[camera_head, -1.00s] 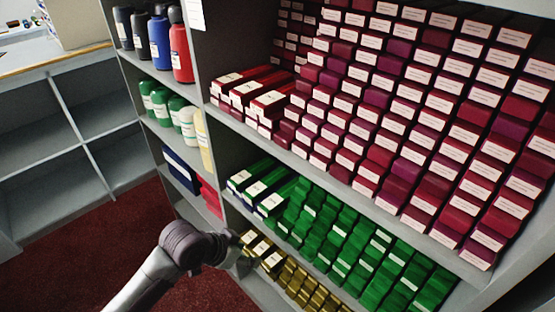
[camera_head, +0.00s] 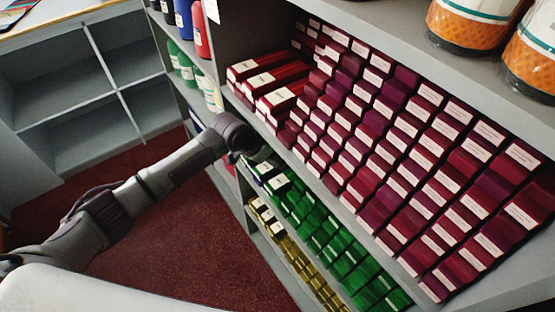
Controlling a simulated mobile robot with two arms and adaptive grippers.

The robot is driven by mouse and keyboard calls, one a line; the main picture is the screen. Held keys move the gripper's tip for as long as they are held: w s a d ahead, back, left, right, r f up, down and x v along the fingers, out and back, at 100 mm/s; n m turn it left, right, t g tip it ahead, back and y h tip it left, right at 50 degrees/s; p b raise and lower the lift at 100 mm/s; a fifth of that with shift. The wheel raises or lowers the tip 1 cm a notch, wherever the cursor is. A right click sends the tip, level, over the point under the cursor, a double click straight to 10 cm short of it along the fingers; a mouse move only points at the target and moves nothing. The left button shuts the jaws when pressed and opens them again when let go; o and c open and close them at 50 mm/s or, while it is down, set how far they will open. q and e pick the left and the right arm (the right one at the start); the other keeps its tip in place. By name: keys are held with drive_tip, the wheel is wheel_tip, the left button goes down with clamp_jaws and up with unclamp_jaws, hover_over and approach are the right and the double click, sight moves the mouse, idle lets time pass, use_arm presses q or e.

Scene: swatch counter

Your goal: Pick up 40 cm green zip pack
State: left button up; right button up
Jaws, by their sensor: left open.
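Several green zip packs (camera_head: 330,237) stand in slanted rows on the shelf below the red packs. Which one is 40 cm cannot be read. Stacked packs with white labels (camera_head: 277,181) sit at the left end of this shelf. My left gripper (camera_head: 260,156) is open at the left end of the green shelf, close to those stacked packs. Its fingers are small and partly hidden by the wrist, so contact cannot be told. My left arm reaches in from the lower left and hides part of the side shelves.
The red pack shelf (camera_head: 331,188) overhangs the green packs just above my gripper. Gold packs (camera_head: 300,257) fill the shelf below. Orange tubs (camera_head: 470,30) stand at top right. Coloured bottles (camera_head: 184,22) stand on the side shelves. The red carpet (camera_head: 190,245) is clear.

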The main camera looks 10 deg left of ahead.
use_arm(q)
drive_tip(key=shift+x, duration=0.75)
drive_tip(key=shift+r, duration=0.15)
drive_tip(key=c, duration=0.9)
